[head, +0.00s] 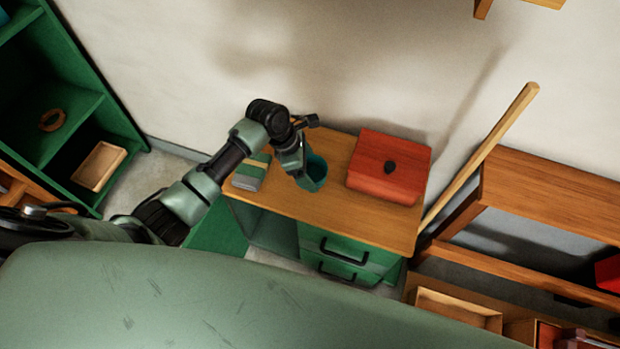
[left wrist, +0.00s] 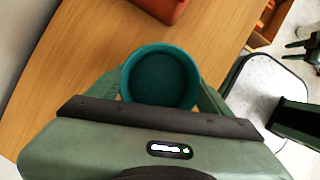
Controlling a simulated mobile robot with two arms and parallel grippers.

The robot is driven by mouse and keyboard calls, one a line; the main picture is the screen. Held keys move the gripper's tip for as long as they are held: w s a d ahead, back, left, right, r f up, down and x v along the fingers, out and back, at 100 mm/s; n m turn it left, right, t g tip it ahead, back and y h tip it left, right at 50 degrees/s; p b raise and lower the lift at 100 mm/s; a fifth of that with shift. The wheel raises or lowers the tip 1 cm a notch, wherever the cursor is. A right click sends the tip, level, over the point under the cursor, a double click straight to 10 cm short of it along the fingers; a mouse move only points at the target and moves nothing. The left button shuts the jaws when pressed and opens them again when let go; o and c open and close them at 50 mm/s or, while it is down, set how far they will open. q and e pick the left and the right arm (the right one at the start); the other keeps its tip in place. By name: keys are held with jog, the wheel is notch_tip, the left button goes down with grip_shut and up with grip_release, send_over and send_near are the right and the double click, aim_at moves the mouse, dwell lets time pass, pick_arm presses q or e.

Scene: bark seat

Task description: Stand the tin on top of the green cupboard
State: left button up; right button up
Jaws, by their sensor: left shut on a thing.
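The teal round tin (head: 316,174) is upright or nearly so in my left gripper (head: 304,176), over the wooden top (head: 285,205) of the green cupboard (head: 345,249). The left wrist view looks down into the tin's open mouth (left wrist: 160,80). The fingers of my left gripper (left wrist: 160,95) are shut on its two sides. The wooden top fills much of that view below the tin. I cannot tell whether the tin's base touches the top.
A red box (head: 389,167) with a dark knob stands on the top, right of the tin. A green and grey block (head: 251,172) lies to the left. A wooden pole (head: 480,155) leans at the cupboard's right end. Green shelves (head: 75,110) stand at far left.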

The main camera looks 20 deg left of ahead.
pick_arm(q)
jog(key=shift+f+b, duration=0.4)
jog(key=shift+f, duration=2)
jog(key=o, duration=1.4)
jog(key=shift+f, duration=0.15)
jog(key=p+v, duration=0.2)
jog(key=v, duration=1)
